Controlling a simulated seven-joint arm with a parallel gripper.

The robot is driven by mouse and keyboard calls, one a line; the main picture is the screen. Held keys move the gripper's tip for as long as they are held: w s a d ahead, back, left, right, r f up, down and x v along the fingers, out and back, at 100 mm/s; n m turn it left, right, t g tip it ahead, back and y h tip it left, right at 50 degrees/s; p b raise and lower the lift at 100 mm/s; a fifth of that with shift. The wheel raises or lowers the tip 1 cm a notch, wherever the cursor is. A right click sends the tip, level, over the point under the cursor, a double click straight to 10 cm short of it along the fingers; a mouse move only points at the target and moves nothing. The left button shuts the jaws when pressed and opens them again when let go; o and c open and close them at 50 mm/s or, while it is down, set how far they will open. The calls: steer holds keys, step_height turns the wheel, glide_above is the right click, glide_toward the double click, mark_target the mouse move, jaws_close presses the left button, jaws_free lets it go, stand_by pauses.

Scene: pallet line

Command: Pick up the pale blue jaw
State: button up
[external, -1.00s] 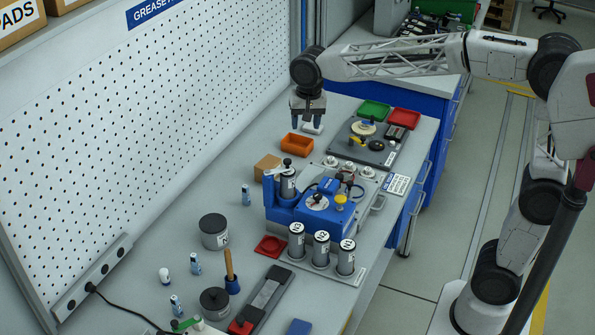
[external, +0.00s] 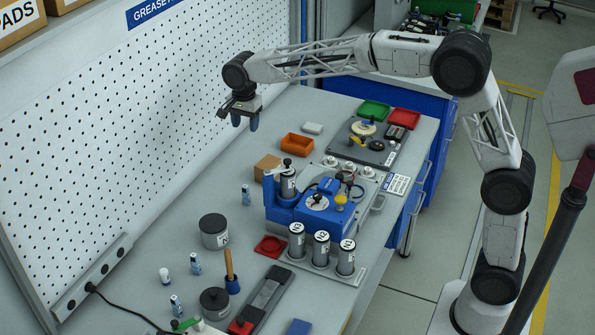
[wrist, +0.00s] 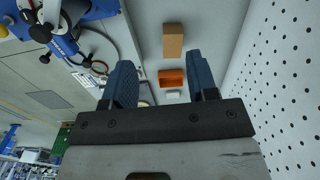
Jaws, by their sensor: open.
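A small pale, rounded block (external: 313,128) lies flat on the grey bench just behind the orange bin. It is the closest match to the pale blue jaw, but its tint looks nearly white. It also shows in the wrist view (wrist: 173,97), just beyond the orange bin and between the finger lines. My gripper (external: 245,123) is open and empty, with two dark blue fingers pointing down. It hangs above the bench near the pegboard, to the left of the block and apart from it. In the wrist view both fingers of my gripper (wrist: 160,60) stand wide apart.
The orange bin (external: 297,145) and a cardboard box (external: 267,168) stand near the block. A dark plate (external: 385,158) with parts lies to its right, with green (external: 374,110) and red (external: 404,117) trays behind. The blue fixture (external: 330,215) is in front. The pegboard (external: 150,130) walls the left.

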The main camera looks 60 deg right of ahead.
steer(key=w+f, duration=0.1)
steer(key=w, duration=0.1)
glide_above(245, 186)
steer(key=shift+m, duration=0.3)
step_height(245, 186, down, 19)
steer(key=shift+f, duration=0.15)
steer(key=shift+f, duration=1.3)
steer(key=shift+f, duration=2.6)
